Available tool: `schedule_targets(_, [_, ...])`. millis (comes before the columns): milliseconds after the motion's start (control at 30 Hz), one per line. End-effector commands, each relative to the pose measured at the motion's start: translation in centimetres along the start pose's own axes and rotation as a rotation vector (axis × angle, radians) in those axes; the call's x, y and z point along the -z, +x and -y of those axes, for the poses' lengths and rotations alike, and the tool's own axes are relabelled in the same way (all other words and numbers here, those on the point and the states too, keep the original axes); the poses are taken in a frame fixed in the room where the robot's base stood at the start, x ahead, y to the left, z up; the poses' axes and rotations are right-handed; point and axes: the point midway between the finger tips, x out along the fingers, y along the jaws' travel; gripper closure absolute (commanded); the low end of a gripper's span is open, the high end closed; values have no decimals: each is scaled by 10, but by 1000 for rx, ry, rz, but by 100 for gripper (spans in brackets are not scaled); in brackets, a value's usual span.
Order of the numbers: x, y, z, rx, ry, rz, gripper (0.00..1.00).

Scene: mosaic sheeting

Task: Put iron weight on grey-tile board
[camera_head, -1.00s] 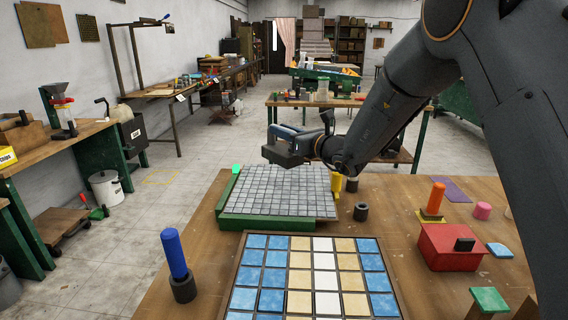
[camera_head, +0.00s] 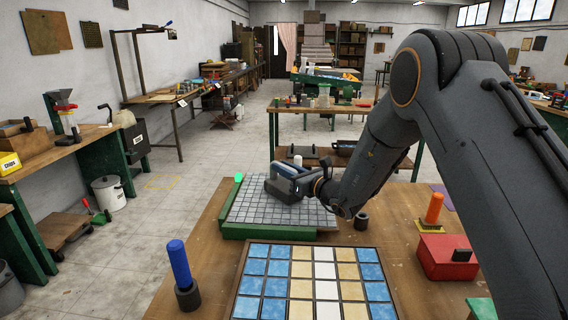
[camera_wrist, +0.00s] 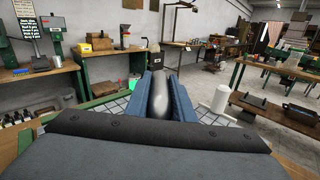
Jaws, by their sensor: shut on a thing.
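The grey-tile board (camera_head: 310,216), a green-edged panel of small grey tiles, lies on the wooden table in the head view, and part of it shows in the wrist view (camera_wrist: 112,104). My gripper (camera_head: 280,178) is low over the board's far middle part. In the wrist view my gripper (camera_wrist: 162,78) has its blue fingers closed around a smooth, rounded grey metal piece, the iron weight (camera_wrist: 159,92). Its lower part is hidden, so I cannot tell whether it touches the tiles. The weight is hidden by my gripper in the head view.
A blue, cream and white tile board (camera_head: 325,283) lies in front. A blue peg in a dark holder (camera_head: 180,264) stands left. A red box (camera_head: 444,258) and orange peg (camera_head: 434,208) are right. A white cylinder (camera_wrist: 220,98) stands beside the fingers in the wrist view.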

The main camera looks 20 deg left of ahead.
Motion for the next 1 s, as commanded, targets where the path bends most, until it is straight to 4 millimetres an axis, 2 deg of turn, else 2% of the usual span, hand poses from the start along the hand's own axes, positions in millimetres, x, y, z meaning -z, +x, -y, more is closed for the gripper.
schedule_targets(100, [-4, 1, 0, -1, -2, 7, 100])
schedule_targets(133, [0, 0, 0, 0, 0, -1, 76])
schedule_targets(233, [0, 0, 0, 0, 0, -1, 60])
schedule_targets(533, [0, -1, 0, 0, 0, -1, 59])
schedule_targets(667, [1, -9, 1, 0, 1, -2, 59])
schedule_targets(767, [1, -24, 1, 2, 1, -2, 59])
schedule_targets(1000, [2, -74, 2, 2, 1, -2, 59])
